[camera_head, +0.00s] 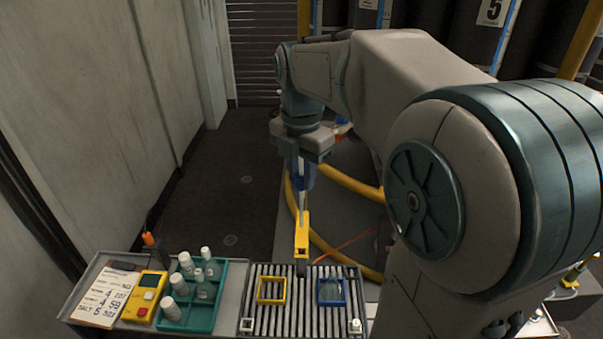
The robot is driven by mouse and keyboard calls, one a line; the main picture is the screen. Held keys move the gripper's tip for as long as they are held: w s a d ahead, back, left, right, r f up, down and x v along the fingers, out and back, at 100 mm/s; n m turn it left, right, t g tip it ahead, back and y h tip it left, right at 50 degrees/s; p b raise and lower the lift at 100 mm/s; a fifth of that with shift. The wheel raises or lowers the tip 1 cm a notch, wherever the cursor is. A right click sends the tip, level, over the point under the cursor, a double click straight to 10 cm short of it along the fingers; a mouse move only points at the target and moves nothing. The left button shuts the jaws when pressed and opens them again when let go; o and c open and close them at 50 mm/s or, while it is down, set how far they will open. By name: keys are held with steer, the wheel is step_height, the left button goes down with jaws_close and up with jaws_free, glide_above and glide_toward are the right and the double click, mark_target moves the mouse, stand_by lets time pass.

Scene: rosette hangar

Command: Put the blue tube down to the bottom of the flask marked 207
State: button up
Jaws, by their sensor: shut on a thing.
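My gripper (303,158) hangs at the end of my arm, pointing down, above the back edge of the bench. It is shut on a slim blue piece that looks like the blue tube (304,180); a pale, thin length shows just below it. A yellow upright part (302,235) stands under it; I cannot tell whether they touch. Several pale flasks or bottles with white caps (206,253) stand in a teal rack (188,324) at the left. A clear vessel (330,290) sits in a blue square frame (344,303). I cannot read the number 207 on any vessel.
An empty-looking yellow square frame (272,300) sits on the slatted bench top (302,318). A yellow handheld device (145,299) and a clipboard with handwritten notes (104,298) lie at the left. Thick yellow hoses (350,182) run behind. A wall (80,90) bounds the left.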

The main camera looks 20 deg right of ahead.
step_height(320, 180, up, 10)
steer(key=p, duration=0.8)
stand_by(0.9)
steer(key=d+f+b, duration=0.3)
steer(key=f, duration=0.8)
steer(key=d+f+b, duration=0.3)
steer(key=f+b, duration=0.1)
steer(key=f, duration=0.8)
steer(key=w+d+f+b, duration=0.1)
steer(key=d+f+b, duration=0.3)
steer(key=f, duration=0.7)
steer(key=shift+f, duration=0.25)
steer(key=shift+w+f, duration=0.1)
steer(key=shift+f, duration=0.2)
steer(key=shift+f+b, duration=0.15)
steer(key=shift+b, duration=0.2)
